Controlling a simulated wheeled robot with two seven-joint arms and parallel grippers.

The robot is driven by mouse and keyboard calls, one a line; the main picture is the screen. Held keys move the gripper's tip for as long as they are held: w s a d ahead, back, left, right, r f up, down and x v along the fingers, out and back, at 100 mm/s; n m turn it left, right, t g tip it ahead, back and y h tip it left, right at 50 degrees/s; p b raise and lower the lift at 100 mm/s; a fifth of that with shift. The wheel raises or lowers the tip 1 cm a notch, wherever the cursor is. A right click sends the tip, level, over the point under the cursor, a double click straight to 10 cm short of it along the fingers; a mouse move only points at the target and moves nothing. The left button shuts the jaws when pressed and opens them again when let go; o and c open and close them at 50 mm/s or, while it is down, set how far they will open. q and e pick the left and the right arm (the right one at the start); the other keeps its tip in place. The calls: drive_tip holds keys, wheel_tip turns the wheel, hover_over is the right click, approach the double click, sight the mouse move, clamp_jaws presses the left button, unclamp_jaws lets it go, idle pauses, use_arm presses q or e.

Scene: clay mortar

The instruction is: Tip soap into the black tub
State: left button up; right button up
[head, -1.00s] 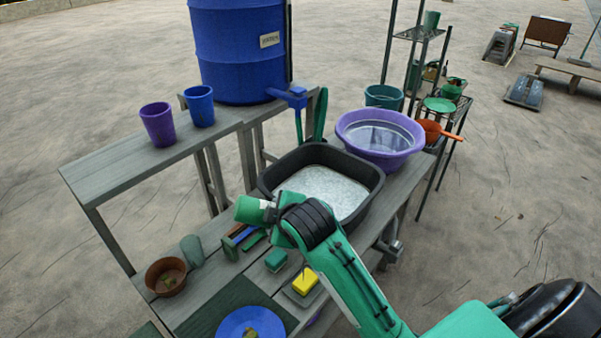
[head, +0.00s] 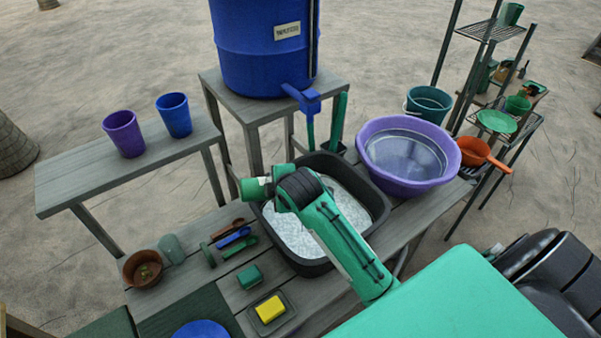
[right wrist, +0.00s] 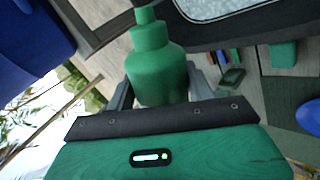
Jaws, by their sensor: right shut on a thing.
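The black tub (head: 378,205) stands on the bench in the head view, with pale, cloudy contents (head: 345,205). My right gripper (head: 278,188) is over the tub's left side and shut on a green soap bottle (head: 254,189). The bottle lies sideways in the head view, near the tub's left rim. In the right wrist view the bottle (right wrist: 158,70) sits between the fingers, its narrow neck toward the top of the picture. The tub's dark wall (right wrist: 255,25) shows beyond it at upper right. I see no soap stream. My left gripper is not in view.
A purple basin (head: 372,150) stands right of the tub. A blue barrel (head: 255,60) with a tap is behind. Several brushes (head: 232,238), a green block (head: 249,276), a yellow sponge (head: 270,309) and a brown bowl (head: 142,268) lie on the bench's left part.

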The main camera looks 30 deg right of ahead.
drive_tip(key=d+p, duration=0.1)
drive_tip(key=n+p, duration=0.1)
drive_tip(key=w+d+n+p, duration=0.1)
drive_tip(key=p, duration=0.1)
drive_tip(key=shift+d+f+h, duration=0.25)
drive_tip(key=shift+d+h, duration=0.05)
drive_tip(key=shift+d, duration=0.05)
use_arm(q)
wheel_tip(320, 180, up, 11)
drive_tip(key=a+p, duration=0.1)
drive_tip(key=p, duration=0.4)
use_arm(e)
drive_tip(key=shift+d+f+n+h, duration=0.7)
drive_tip(key=shift+d+f+n, duration=1.3)
drive_tip(key=shift+d, duration=0.35)
use_arm(q)
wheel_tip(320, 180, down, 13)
drive_tip(key=b, duration=1.3)
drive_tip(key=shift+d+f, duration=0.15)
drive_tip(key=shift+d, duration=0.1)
use_arm(e)
drive_tip(key=d+r+n+t+h, duration=0.3)
drive_tip(key=d+r+n+h, duration=0.1)
drive_tip(key=r+h, duration=0.3)
drive_tip(key=shift+s+d+r+n, duration=0.15)
drive_tip(key=shift+d+r+n, duration=0.1)
drive_tip(key=shift+r+n, duration=0.55)
